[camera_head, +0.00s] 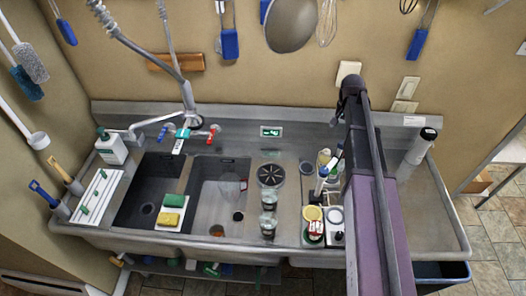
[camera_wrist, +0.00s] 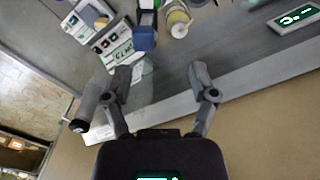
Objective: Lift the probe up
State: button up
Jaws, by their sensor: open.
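My gripper (camera_wrist: 161,84) is open in the wrist view, with its two fingers spread and nothing between the tips. I cannot tell for certain which thing is the probe. A blue-topped upright item (camera_wrist: 145,34) stands beyond the fingertips, and a blue-topped item also shows in the head view (camera_head: 322,172) left of my arm. A white labelled panel (camera_wrist: 116,52) lies beside it, beyond the left finger. A pale cylinder with a black end (camera_wrist: 90,98) is close to the left finger; in the head view the cylinder (camera_head: 416,150) leans at the right. My arm hides my gripper there.
The steel sink counter (camera_head: 285,215) carries two jars (camera_head: 268,212) and a round black drain-like disc (camera_head: 270,175). A small display (camera_head: 270,131) is on the back ledge. Sponges (camera_head: 172,208) and a soap bottle (camera_head: 111,148) are at the left. Utensils hang on the wall.

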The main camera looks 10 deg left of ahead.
jog(key=s+a+f+n+b, duration=0.1)
jog(key=a+f+n+b, duration=0.2)
jog(key=a, duration=0.6)
jog(key=s+a+f+n+b, duration=0.1)
jog(key=a+f+n+b, duration=0.2)
jog(key=a+f+b, duration=0.3)
jog(key=s+a+f+n+b, duration=0.1)
jog(key=a+f+n+b, duration=0.2)
jog(key=a, duration=1.1)
jog(key=shift+s+f+n+b, duration=0.25)
jog(key=shift+f+n+b, duration=0.15)
jog(key=shift+f+b, duration=0.75)
jog(key=shift+s+d+f, duration=0.1)
jog(key=shift+s+f, duration=0.05)
